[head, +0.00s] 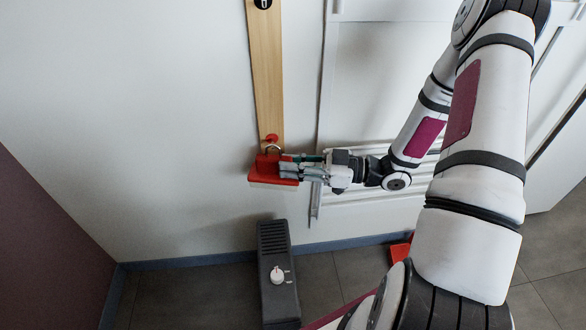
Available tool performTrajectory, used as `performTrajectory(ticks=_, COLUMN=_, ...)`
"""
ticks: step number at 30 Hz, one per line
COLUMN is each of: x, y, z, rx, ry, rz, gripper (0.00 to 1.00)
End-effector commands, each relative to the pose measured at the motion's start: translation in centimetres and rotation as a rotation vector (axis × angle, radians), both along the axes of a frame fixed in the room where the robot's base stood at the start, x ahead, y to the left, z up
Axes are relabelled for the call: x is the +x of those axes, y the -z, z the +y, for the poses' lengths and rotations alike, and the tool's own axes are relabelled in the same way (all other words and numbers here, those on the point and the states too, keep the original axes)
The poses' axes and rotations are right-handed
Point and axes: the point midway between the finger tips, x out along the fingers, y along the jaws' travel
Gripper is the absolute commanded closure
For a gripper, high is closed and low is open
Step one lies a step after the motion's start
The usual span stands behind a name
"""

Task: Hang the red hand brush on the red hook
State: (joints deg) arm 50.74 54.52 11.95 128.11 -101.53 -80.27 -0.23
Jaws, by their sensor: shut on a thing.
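The red hand brush (268,181) is at the lower end of a wooden board on the white wall. My gripper (294,168) reaches in from the right and is shut on the brush. The red hook (271,138) sits near the bottom of the board, just above the brush. A small pale loop (272,148) shows at the top of the brush, close under the hook. I cannot tell whether the loop is around the hook or only in front of it. The fingers hide part of the brush's right side.
The wooden board (265,70) runs up the wall to a black hook (262,4). A dark slatted box (274,240) with a white knob (277,275) stands below the brush. A red object (400,252) lies on the tiled floor, partly hidden. White panelled doors are behind my arm.

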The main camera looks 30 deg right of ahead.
Motion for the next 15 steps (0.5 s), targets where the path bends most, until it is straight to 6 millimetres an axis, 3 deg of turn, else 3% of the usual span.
performTrajectory(ticks=15, x=1.5, y=1.5, z=-0.4, rx=0.001, ry=-0.002, rz=0.001, gripper=1.0)
